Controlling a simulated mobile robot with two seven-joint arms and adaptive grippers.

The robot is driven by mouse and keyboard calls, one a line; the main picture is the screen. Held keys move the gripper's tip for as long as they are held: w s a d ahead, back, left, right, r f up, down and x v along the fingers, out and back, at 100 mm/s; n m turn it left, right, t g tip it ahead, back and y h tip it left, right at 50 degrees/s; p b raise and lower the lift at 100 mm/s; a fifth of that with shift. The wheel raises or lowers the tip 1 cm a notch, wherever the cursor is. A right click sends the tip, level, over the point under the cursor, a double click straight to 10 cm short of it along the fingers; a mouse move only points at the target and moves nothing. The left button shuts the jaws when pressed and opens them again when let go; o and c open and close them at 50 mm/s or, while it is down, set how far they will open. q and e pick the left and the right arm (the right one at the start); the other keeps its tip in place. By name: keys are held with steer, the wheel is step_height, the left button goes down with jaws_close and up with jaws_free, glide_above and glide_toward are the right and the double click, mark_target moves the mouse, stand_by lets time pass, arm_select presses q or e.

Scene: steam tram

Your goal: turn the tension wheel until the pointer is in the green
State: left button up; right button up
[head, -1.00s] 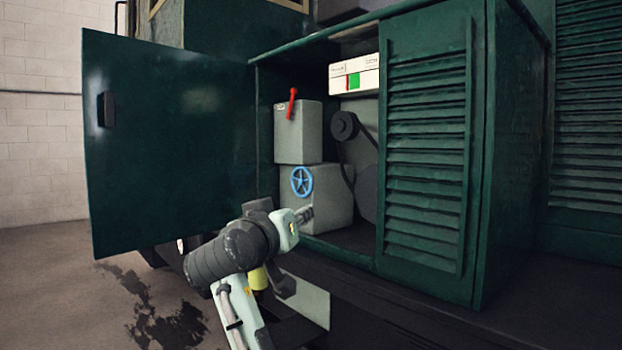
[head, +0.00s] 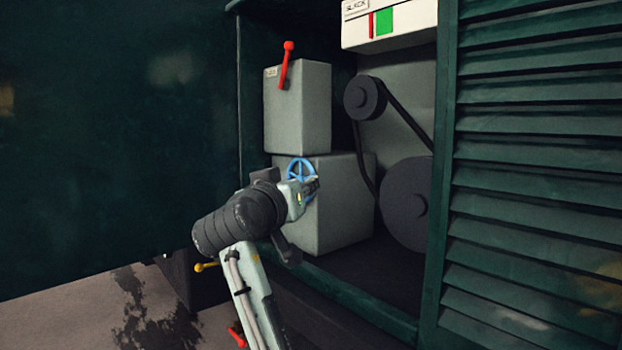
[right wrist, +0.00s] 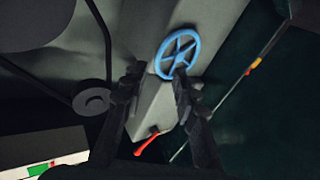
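The blue tension wheel (head: 299,164) is on the front of the lower grey box (head: 345,200), its lower part hidden by my right gripper (head: 312,188). In the right wrist view the wheel (right wrist: 178,52) lies just beyond the fingertips of my right gripper (right wrist: 155,73). Its two fingers are apart with nothing held between them; I cannot tell whether one touches the rim. The white gauge (head: 405,30) at the top has a red pointer (head: 371,25) left of the green band (head: 384,22), on the side marked SLACK. My left gripper is not in view.
A red lever (head: 286,65) is on the upper grey box (head: 298,110). A belt runs between a small pulley (head: 364,98) and a large one (head: 405,205) at right. The open green door (head: 110,140) and a louvred panel (head: 530,170) flank the opening.

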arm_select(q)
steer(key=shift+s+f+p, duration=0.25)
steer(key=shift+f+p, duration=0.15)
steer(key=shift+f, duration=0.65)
arm_select(e)
steer(key=x, duration=0.6)
steer(key=shift+w, duration=0.15)
steer(key=shift+d, duration=0.15)
jaws_close()
